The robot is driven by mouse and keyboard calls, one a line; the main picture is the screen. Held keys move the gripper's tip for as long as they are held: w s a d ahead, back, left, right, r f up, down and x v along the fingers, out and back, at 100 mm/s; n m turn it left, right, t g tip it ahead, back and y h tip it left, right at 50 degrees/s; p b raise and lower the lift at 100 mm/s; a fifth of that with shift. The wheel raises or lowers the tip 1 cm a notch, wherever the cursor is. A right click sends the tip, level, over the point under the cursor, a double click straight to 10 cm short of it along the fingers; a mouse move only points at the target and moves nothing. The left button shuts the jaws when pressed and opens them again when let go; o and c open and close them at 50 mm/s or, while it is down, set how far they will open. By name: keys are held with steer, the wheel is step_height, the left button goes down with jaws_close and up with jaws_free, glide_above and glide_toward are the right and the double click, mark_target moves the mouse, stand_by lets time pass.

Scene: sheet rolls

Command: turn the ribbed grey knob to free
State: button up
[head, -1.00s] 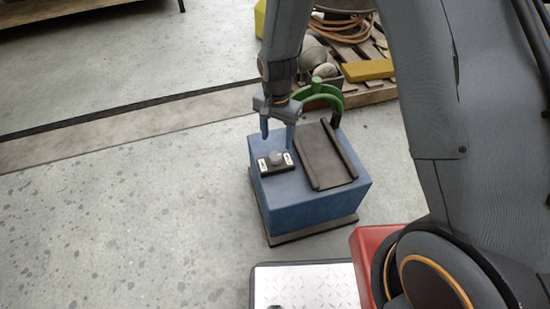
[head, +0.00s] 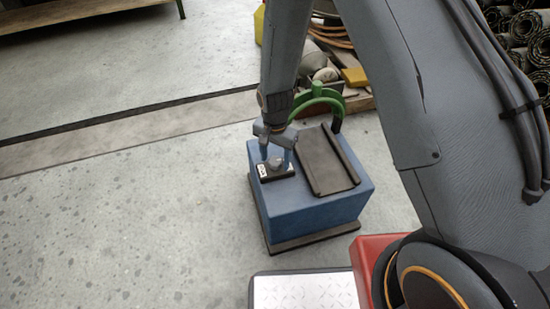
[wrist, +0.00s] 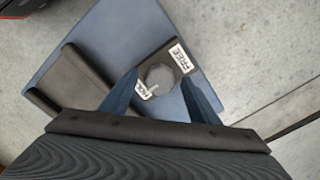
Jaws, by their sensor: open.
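The grey knob (head: 276,163) sits on a dark plate on top of a blue box (head: 310,208). In the wrist view the knob (wrist: 160,76) has a pale pointer mark aimed at the lower left, toward the HOLD label (wrist: 143,91). The FREE label (wrist: 181,58) is at its upper right. My gripper (head: 275,160) points down over the knob, with its blue fingers one on either side. In the wrist view the open fingers (wrist: 160,80) flank the knob with gaps; contact is not visible.
A dark channelled tray (head: 328,160) lies on the box beside the knob plate. A green arch (head: 322,92) stands behind it. A pallet with hose and a yellow block (head: 355,77) is farther back. Open concrete floor lies to the left.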

steer(key=c, duration=1)
steer(key=shift+c, duration=0.2)
